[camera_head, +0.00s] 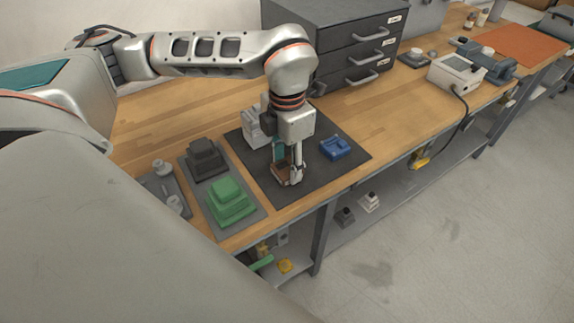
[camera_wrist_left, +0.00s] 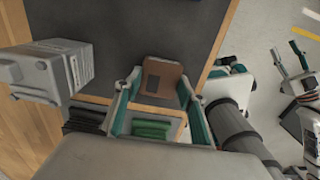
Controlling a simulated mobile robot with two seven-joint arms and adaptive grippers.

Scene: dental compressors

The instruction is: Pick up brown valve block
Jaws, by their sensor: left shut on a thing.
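The brown valve block (camera_head: 280,171) is at the front of the dark mat, between the fingers of my left gripper (camera_head: 288,176). In the left wrist view the brown block (camera_wrist_left: 162,78) shows its flat brown face with a dark rectangle, at the tips of the teal-padded fingers of my left gripper (camera_wrist_left: 158,98). The left gripper is shut on it. Whether the block still touches the mat is hard to tell. My right gripper (camera_wrist_left: 288,55) shows at the right edge of the left wrist view, away from the bench, with its fingers apart and nothing between them.
A blue block (camera_head: 335,148) sits right of the gripper on the dark mat (camera_head: 318,183). A white-grey block (camera_head: 255,125) stands behind it. Green (camera_head: 230,199) and dark grey (camera_head: 205,158) blocks sit on a tray to the left. A drawer cabinet (camera_head: 335,55) stands behind.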

